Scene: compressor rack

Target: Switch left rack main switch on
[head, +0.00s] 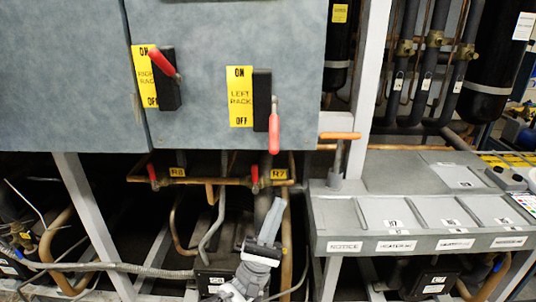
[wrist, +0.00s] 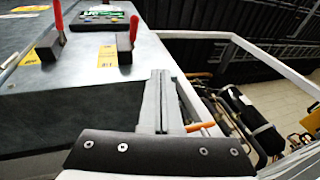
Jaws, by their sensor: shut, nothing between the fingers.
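The left rack main switch, labelled "LEFT PACK", has a black base (head: 262,98) and a red handle (head: 274,132) on the grey cabinet front. Its handle points down beside OFF on the yellow label (head: 240,97). My gripper (head: 269,222) is below the handle, clear of the switch, its fingers together and empty. In the wrist view my gripper (wrist: 160,78) points toward the cabinet. The switch's red handle (wrist: 134,28) shows there up and to the left of the fingertips, with a gap between.
A second switch with a raised red handle (head: 162,62) is to the left. Pipes with small red valve handles (head: 255,176) run below the cabinet. A white upright post (head: 368,85) and a grey labelled console (head: 410,205) stand to the right.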

